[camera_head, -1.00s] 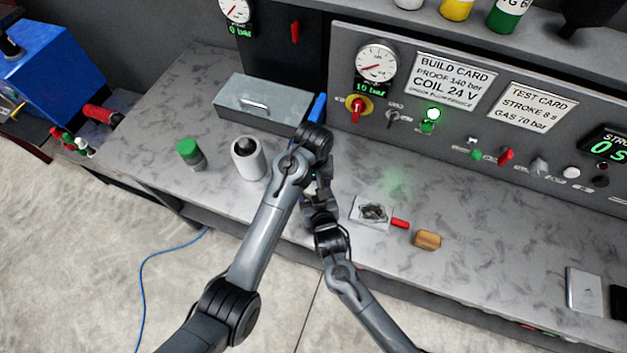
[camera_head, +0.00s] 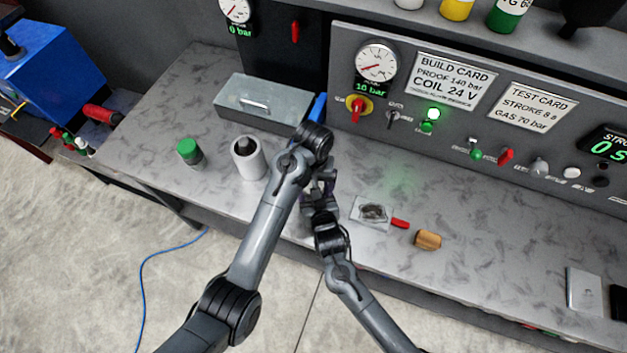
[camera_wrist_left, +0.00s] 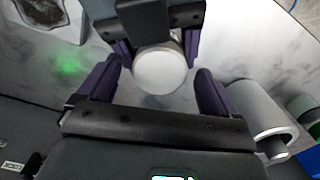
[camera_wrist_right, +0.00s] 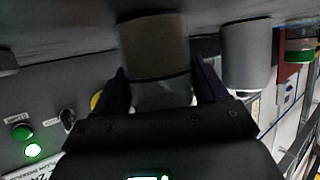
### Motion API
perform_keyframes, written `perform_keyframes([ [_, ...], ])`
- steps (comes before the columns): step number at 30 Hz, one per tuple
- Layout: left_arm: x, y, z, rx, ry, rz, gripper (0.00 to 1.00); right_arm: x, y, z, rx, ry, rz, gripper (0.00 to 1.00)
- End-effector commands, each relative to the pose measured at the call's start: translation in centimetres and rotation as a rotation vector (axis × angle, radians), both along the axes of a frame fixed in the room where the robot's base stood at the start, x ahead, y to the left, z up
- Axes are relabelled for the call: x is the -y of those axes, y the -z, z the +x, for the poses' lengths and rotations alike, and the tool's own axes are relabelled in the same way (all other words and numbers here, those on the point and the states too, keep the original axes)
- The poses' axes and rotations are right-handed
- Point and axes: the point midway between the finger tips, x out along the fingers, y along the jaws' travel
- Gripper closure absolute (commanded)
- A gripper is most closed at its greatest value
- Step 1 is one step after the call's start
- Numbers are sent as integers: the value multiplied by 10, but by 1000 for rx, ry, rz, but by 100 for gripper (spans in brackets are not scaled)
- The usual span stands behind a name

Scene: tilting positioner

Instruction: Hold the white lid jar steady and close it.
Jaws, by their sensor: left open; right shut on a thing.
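The jar's white round lid (camera_wrist_left: 160,72) shows from above in the left wrist view. My left gripper (camera_wrist_left: 158,84) is open, with its purple fingers on either side of the lid and apparently clear of it. My right gripper (camera_head: 322,187) is shut on the jar. In the right wrist view, which looks upside down, a brownish cylinder (camera_wrist_right: 153,45), apparently the jar's body, stands beyond the fingers, with a paler part between them. In the head view my arms hide the jar, and I cannot tell how tightly the lid sits.
A white cylinder with a dark centre (camera_head: 248,158) and a green-lidded jar (camera_head: 189,153) stand to the left. A grey metal box (camera_head: 262,106) lies behind.

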Motion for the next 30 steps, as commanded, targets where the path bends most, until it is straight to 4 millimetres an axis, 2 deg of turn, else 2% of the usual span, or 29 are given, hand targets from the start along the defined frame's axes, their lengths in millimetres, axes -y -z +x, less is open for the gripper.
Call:
perform_keyframes([
  [15,1,-64,1,3,1,-2,8,0,0,0,0,0,0,100],
  [21,0,-72,0,0,0,-1,8,0,0,0,0,0,0,100],
  [28,0,-73,0,1,0,-1,8,0,0,0,0,0,0,100],
  [29,0,-73,0,1,0,-1,8,0,0,0,0,0,0,26],
  [30,0,-73,0,1,0,-1,8,0,0,0,0,0,0,20],
])
